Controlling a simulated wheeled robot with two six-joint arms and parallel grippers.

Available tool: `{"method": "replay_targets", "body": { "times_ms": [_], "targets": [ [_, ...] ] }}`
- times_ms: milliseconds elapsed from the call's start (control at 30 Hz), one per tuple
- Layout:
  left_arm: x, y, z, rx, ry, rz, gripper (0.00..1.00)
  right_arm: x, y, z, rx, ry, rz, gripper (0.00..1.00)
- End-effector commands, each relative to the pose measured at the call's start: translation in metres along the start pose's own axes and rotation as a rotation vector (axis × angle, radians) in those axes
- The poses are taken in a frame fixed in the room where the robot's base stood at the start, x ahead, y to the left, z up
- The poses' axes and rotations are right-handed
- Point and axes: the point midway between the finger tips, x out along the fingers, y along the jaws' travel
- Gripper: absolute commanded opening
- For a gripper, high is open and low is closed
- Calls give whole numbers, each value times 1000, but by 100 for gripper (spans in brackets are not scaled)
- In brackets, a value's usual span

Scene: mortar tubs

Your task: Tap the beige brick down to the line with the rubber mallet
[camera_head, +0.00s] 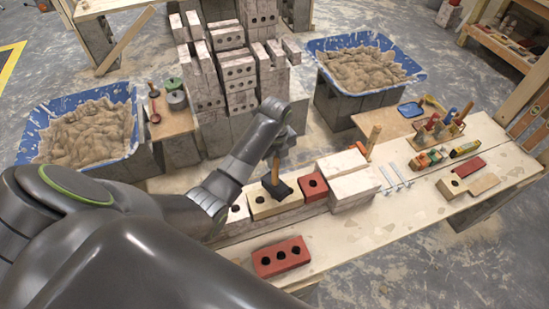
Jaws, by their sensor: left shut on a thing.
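My left gripper (277,148) is shut on the wooden handle of the rubber mallet (277,187). The mallet's black head is down at the top of the beige brick (262,206); I cannot tell whether they touch. The beige brick stands in a row on the plank bench, with a white brick (236,215) to its left and a red brick (313,187) to its right. My left arm hides part of the row's left end. I cannot make out the line. My right gripper is not in view.
White blocks (352,182) end the row on the right. A loose red three-hole brick (281,257) lies in front. Tools and small bricks occupy the bench's right side. Mortar tubs (88,128) (366,70) flank a tall brick stack (236,75) behind.

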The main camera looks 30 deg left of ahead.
Motion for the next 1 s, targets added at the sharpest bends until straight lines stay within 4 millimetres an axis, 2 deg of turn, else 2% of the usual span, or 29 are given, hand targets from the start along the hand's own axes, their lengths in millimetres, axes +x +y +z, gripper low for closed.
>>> {"method": "replay_targets", "body": {
  "times_ms": [167,200,333,467,600,1000],
  "targets": [
    [47,1,-1,0,3,3,0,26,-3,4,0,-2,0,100],
    [35,0,0,1,0,-1,0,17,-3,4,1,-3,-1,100],
    [25,0,0,1,0,-1,0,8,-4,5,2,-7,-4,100],
    [6,0,0,1,0,-1,0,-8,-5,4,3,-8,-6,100],
    [-6,0,1,1,-2,-2,0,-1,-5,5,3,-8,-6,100],
    [0,0,0,0,-1,-1,0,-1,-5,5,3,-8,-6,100]
  ]
}}
